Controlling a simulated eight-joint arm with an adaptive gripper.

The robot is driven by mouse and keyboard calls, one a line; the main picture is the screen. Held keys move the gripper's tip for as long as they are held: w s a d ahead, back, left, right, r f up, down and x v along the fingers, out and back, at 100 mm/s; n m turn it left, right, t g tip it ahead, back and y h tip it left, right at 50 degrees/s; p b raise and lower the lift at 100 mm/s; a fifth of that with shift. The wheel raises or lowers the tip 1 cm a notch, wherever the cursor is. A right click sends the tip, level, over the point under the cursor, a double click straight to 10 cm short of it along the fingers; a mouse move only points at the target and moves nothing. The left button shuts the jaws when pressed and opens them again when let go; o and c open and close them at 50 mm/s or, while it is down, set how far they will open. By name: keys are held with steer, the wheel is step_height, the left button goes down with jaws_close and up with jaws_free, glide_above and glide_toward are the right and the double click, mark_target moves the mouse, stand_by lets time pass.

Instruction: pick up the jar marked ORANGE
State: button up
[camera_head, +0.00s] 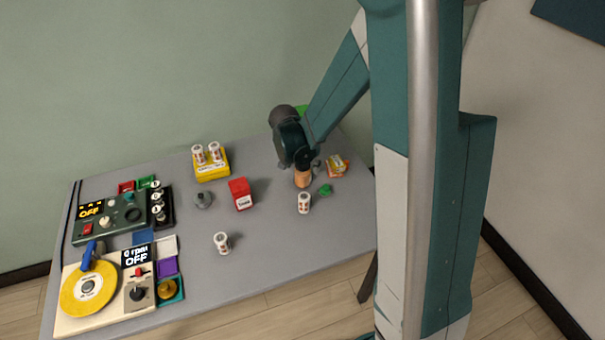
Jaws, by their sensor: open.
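Several small white jars with dark and reddish label marks stand on the grey table (270,270); their lettering is too small to read, so I cannot tell which is marked ORANGE. One jar (222,243) stands alone near the front middle. Another jar (304,203) stands to the right, just in front of my gripper. Two more, a left jar (198,154) and a right jar (214,151), stand on a yellow box (212,171). My gripper (304,167) is open and points down at an orange-brown object (303,180); its fingers are dark and small, and contact is unclear.
A red box (241,194) and a grey knobbed object (203,200) stand mid-table. A green lump (325,189) and an orange-and-yellow item (338,166) lie right of my gripper. A yellow turntable (88,288) and control box (110,218) fill the left.

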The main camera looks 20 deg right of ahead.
steer(key=shift+b+x, duration=0.7)
steer(key=shift+x, duration=1.9)
steer(key=shift+a, duration=0.1)
steer(key=c, duration=1.2)
